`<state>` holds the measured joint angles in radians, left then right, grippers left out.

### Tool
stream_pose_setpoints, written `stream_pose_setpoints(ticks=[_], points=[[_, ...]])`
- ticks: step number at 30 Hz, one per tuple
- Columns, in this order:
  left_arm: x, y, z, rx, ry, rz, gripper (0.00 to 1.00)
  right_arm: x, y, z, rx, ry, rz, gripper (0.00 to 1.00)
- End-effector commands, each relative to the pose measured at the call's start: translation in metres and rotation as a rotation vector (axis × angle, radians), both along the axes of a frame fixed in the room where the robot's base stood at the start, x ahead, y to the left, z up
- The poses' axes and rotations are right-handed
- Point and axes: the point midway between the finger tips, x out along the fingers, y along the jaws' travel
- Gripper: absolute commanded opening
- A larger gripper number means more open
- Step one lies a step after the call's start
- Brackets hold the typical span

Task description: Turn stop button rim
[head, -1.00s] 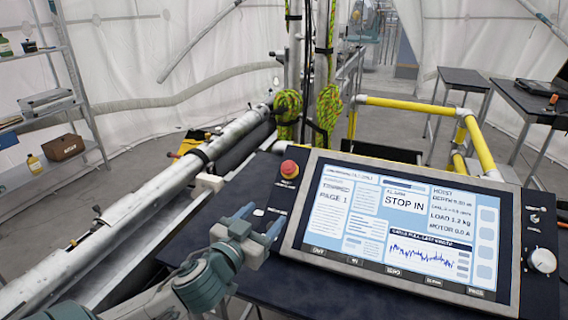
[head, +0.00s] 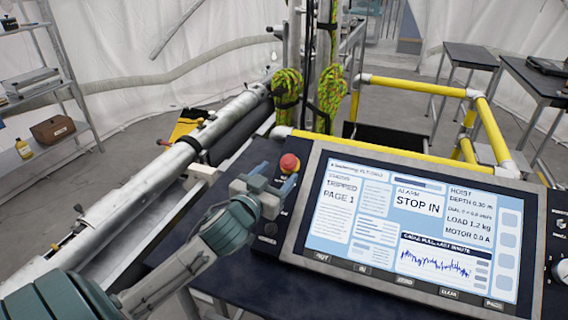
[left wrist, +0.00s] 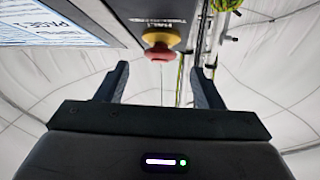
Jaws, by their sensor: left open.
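The red stop button (head: 289,163) stands on the dark console at the upper left corner of the screen. In the left wrist view the red stop button (left wrist: 159,52) has a yellow rim (left wrist: 161,37) around its base. My left gripper (head: 276,176) is open and empty, just in front of and left of the button. In the left wrist view the two fingers of my left gripper (left wrist: 159,74) spread to either side, and the button shows between and beyond their tips. No contact is visible. My right gripper is not in view.
The console screen (head: 410,225) lies right of the button and reads "STOP IN". A silver tube (head: 150,190) runs along the left. Yellow rails (head: 410,84) and green-yellow ropes (head: 328,105) stand behind the console.

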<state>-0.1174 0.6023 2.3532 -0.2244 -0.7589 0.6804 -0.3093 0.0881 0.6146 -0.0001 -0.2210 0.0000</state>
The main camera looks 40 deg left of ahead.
Motion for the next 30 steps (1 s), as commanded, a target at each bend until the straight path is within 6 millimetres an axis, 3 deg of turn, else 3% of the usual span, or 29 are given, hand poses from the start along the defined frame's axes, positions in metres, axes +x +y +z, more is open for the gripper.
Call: stream_pose_setpoints(ticks=[3, 7, 19, 26, 30], points=[[0.021, 0.002, 0.003, -0.004, -0.001, 0.001, 0.61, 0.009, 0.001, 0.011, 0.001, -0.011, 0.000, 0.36], [0.035, 0.004, 0.002, -0.002, 0.000, 0.000, 0.61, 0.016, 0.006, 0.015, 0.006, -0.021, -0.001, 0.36], [0.043, 0.004, 0.000, 0.001, 0.000, -0.001, 0.61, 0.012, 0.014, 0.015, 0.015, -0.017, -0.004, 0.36], [0.042, 0.004, 0.000, 0.001, 0.000, -0.001, 0.18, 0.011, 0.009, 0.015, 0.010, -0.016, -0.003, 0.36], [0.042, 0.004, 0.000, 0.002, 0.000, -0.003, 0.16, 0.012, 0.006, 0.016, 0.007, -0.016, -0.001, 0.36]])
